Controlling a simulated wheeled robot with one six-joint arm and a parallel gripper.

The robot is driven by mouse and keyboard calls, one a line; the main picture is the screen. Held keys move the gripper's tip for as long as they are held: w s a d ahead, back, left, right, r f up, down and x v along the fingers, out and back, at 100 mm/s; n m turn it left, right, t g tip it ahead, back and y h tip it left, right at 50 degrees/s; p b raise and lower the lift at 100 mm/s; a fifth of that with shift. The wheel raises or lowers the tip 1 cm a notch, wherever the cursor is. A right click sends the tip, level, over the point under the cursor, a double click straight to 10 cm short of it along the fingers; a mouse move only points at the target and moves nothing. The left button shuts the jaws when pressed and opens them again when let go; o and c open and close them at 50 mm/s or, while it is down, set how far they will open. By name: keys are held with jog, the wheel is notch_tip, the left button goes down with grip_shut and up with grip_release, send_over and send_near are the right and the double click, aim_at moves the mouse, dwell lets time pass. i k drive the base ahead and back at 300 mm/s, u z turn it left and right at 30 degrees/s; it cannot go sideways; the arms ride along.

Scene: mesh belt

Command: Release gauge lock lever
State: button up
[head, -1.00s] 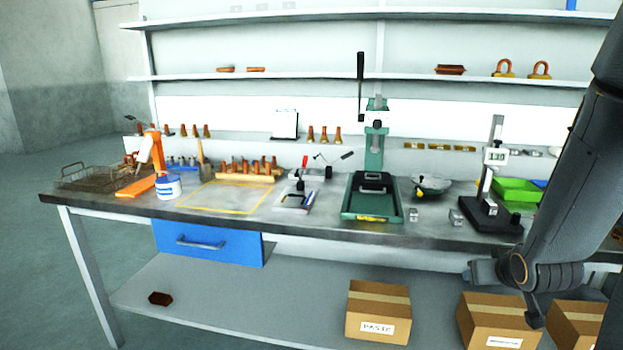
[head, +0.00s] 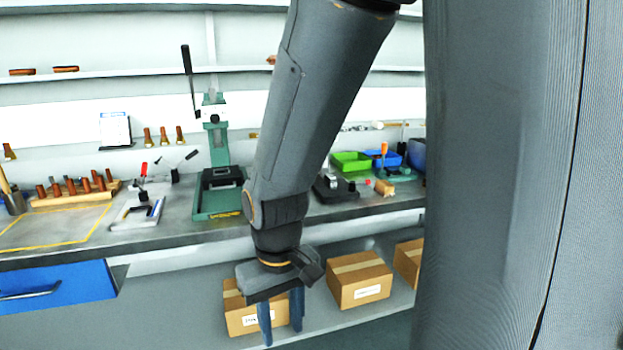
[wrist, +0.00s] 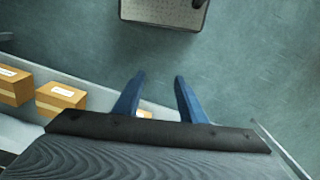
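The height gauge stands on the bench right of the green press. In the head view only its dark base (head: 335,190) shows beside my arm. My arm hides its column and display, and I cannot make out the lock lever. My gripper (head: 281,335) hangs in front of the bench, below its top and near the lower shelf, well away from the gauge. Its blue fingers point down. In the wrist view my gripper (wrist: 159,77) is open with nothing between the fingers, over the floor.
A green press (head: 216,170) and a clamp fixture (head: 138,212) stand on the bench. A green bin (head: 351,161) and a blue bin (head: 383,157) are at the right. Cardboard boxes (head: 360,280) fill part of the lower shelf. A blue drawer (head: 60,288) hangs below the bench top.

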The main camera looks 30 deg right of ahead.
aim_at(361, 183)
jog(key=z, duration=0.55)
jog(key=k, duration=1.3)
jog(key=z, duration=1.2)
jog(key=i, duration=1.55)
jog(key=u, duration=1)
jog(key=i, duration=0.75)
jog(key=u, duration=0.85)
